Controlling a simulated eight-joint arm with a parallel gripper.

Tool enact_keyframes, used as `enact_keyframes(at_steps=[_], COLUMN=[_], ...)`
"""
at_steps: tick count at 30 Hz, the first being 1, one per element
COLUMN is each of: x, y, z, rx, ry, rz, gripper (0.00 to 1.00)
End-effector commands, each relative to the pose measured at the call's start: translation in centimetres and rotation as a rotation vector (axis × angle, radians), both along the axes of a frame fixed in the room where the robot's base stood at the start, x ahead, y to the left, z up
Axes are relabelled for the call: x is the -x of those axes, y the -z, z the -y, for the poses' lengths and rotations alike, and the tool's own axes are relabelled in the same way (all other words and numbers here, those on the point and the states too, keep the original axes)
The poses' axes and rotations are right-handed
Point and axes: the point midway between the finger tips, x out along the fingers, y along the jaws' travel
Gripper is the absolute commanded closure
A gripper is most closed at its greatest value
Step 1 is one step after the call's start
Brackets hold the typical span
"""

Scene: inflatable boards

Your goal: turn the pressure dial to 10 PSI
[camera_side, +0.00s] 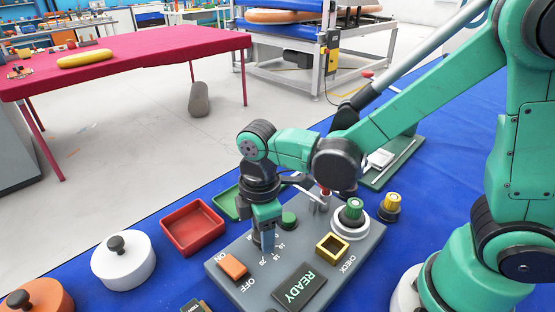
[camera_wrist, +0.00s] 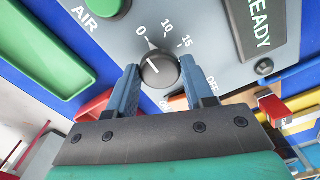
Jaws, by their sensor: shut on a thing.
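The pressure dial (camera_wrist: 160,71) is a round black knob on the grey control panel (camera_wrist: 205,20), with the printed marks 0, 10 and 15 beside it. A short white line shows on the dial's left part, nearer the 0 side than the 15; its exact reading is hard to tell. My gripper (camera_wrist: 160,73) has its blue-grey fingers on either side of the dial and is shut on it. In the side view, my gripper (camera_side: 266,242) points down at the panel (camera_side: 238,288) and hides the dial.
The panel also carries a green button (camera_side: 288,220), an orange switch (camera_side: 233,267), a READY display (camera_side: 300,287) and a yellow square frame (camera_side: 332,248). A red tray (camera_side: 178,243) and white lid (camera_side: 123,267) lie left.

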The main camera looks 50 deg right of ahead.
Motion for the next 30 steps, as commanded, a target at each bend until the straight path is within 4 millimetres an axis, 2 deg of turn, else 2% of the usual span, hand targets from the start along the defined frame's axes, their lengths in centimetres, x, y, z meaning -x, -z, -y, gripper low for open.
enact_keyframes(at_steps=[11,30], x=[0.01,-0.01], y=[-0.02,-0.03], z=[-0.01,-0.02], rx=[0.0,0.0], ry=[0.099,0.603], rz=[-0.001,-0.001], gripper=[1.0,1.0])
